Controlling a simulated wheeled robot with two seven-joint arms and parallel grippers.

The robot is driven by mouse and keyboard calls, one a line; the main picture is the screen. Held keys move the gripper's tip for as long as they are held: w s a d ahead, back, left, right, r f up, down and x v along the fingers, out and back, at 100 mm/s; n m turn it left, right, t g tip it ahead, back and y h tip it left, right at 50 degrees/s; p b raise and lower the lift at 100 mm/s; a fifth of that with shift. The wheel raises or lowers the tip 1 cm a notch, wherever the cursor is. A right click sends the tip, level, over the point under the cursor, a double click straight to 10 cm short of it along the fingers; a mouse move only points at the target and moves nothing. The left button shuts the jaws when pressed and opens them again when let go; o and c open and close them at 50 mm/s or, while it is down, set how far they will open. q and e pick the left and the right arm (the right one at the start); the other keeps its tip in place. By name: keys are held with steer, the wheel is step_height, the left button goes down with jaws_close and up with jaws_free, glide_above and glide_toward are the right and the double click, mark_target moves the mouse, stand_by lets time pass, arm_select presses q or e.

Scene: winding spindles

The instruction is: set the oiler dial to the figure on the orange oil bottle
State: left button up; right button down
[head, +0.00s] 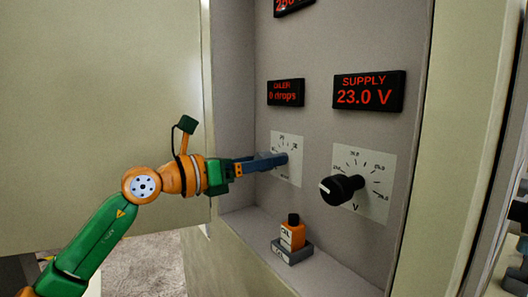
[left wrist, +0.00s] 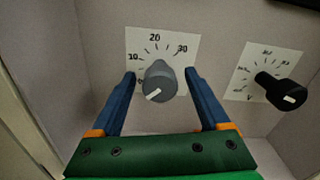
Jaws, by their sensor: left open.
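The oiler dial is a grey knob (left wrist: 160,82) on a white scale plate marked 10, 20 and 30; its white pointer faces lower left, near the low end. My left gripper (left wrist: 160,74) is open, with one blue finger on each side of the knob; I cannot tell whether they touch it. In the head view my left gripper (head: 283,159) reaches the oiler scale plate (head: 290,143) and hides the knob. The oiler display (head: 286,92) appears to read 0 drops. The orange oil bottle (head: 293,235) with a black cap stands on the ledge; its figure is not readable.
The black supply knob (head: 341,189) sticks out to the right of the oiler dial, under a display (head: 368,91) reading 23.0 V. The bottle stands in a grey holder (head: 291,252) on the ledge below. A cabinet side wall rises close on the left.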

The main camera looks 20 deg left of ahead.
arm_select(q)
steer(key=shift+w+d+f, duration=0.15)
steer(key=shift+w+d, duration=0.15)
steer(key=shift+w, duration=0.05)
steer(key=shift+s+a, duration=0.15)
steer(key=c, duration=0.4)
jaws_close()
